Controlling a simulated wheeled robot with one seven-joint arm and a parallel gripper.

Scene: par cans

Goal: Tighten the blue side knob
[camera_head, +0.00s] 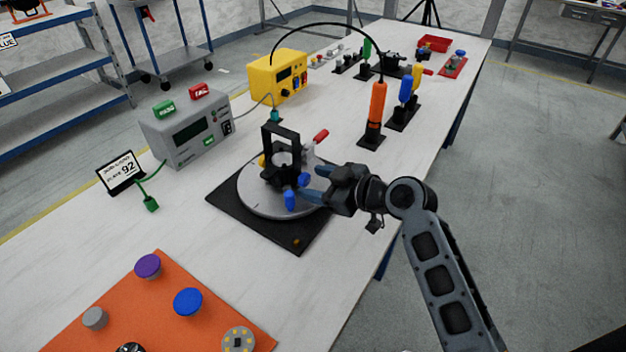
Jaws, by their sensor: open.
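A black fixture with an upright yoke (281,135) stands on a round grey plate (253,197) on a black square base. Two blue parts are on its near side: a small blue knob (303,179) and a blue cylinder (290,200) just below and left of it. I cannot tell for certain which is the side knob. My gripper (312,185) reaches in from the right, open, its blue-grey fingertips close beside the small blue knob. Contact is not clear at this size. A red-handled lever (321,136) and a yellow part (262,161) also sit on the fixture.
A grey meter box (187,131) and a display sign (121,172) stand left. A yellow box (277,76) and an orange-handled tool (376,113) stand behind. An orange board (150,310) with coloured knobs lies at front left. The white table (330,290) is bare at front right.

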